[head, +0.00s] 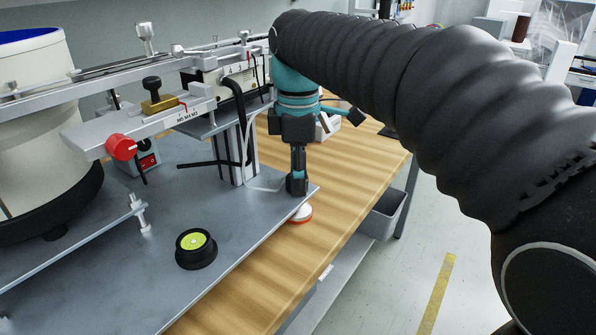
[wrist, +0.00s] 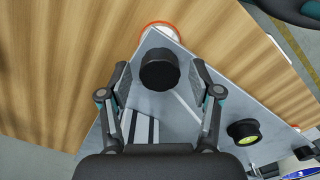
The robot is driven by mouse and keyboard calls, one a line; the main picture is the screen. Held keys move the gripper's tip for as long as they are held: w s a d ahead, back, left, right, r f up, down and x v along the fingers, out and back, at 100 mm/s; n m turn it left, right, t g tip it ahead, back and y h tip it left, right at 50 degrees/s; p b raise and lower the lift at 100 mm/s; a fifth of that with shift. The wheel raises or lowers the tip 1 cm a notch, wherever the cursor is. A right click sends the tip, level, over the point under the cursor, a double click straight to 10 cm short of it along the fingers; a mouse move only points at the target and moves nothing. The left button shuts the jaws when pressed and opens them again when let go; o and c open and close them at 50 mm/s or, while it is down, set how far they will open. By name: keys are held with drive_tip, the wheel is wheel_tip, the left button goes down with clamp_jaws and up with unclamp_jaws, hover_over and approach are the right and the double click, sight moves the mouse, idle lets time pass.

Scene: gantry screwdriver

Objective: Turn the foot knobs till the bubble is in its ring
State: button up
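A black foot knob (wrist: 160,71) stands at the corner of the grey metal plate (head: 185,200). My gripper (head: 298,184) points down over that corner. In the wrist view its two fingers (wrist: 161,80) are spread on either side of the knob, with a gap on both sides. In the head view the fingers hide most of the knob. The orange and white foot pad (head: 302,214) shows below the corner. The round bubble level (head: 195,248), black with a yellow-green face, sits on the plate; it also shows in the wrist view (wrist: 243,131). Its bubble is too small to place against the ring.
The plate rests above a wooden table (head: 350,178). A gantry arm with a red knob (head: 121,147) and a brass clamp (head: 158,103) stands over the plate. A large white cylinder (head: 40,120) is at the left. A grey bin (head: 384,215) hangs beside the table.

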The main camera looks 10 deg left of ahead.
wheel_tip(320, 180, up, 12)
idle(0.9)
